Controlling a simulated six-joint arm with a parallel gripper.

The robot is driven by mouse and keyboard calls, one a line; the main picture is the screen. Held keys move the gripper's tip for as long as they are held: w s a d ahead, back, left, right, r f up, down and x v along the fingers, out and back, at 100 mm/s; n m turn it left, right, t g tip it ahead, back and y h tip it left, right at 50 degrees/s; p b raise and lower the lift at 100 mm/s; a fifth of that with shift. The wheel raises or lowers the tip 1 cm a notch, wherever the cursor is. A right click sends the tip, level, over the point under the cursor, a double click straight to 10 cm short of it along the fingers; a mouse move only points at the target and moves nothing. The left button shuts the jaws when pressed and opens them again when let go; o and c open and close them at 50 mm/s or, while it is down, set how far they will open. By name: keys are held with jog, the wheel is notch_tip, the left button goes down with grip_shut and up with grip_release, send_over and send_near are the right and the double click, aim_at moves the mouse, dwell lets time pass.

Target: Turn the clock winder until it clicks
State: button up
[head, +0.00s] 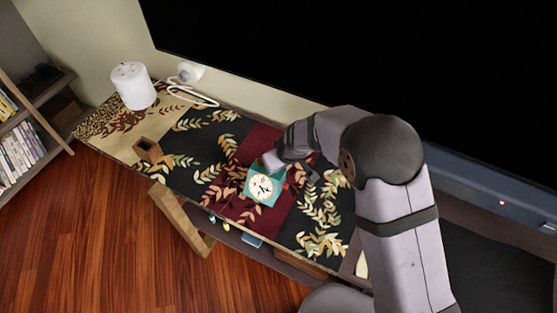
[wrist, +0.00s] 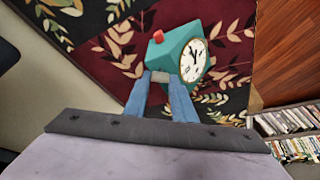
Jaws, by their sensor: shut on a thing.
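A teal box-shaped clock (head: 265,188) with a round cream dial and dark hands stands on the patterned cloth. How far the winder is turned cannot be told.
A white cylindrical lamp or speaker (head: 133,86) and a cable stand at the far left. A small brown open box (head: 147,150) sits near the front left edge. A large dark screen (head: 350,55) rises behind. Bare cloth lies left of the clock.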

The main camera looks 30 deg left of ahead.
jog(key=shift+a+m+p, duration=0.1)
jog(key=shift+m+p, duration=0.25)
jog(key=shift+m, duration=0.45)
jog(key=shift+s+m+t+h+b, duration=0.1)
jog(key=shift+m+t+h+b, duration=0.25)
jog(key=shift+m, duration=0.25)
jog(key=m+b, duration=0.1)
jog(key=b, duration=0.1)
jog(key=m+h+b, duration=0.1)
jog(key=m+b, duration=0.1)
jog(key=b, duration=0.1)
jog(key=shift+a+f+t+b, duration=0.15)
jog(key=shift+f+t+b, duration=0.2)
jog(key=m+b, duration=0.1)
jog(key=b, duration=0.2)
jog(key=shift+m+h, duration=0.25)
jog(key=shift+m, duration=0.05)
jog(key=m+b, duration=0.1)
jog(key=m+h+b, duration=0.1)
jog(key=b, duration=0.1)
jog(key=shift+a+r+m+t, duration=0.1)
jog(key=shift+r+m+t, duration=0.2)
jog(key=shift+r+m, duration=0.1)
jog(key=o, duration=1.1)
jog(key=shift+s, duration=0.1)
jog(key=shift+c, duration=0.2)
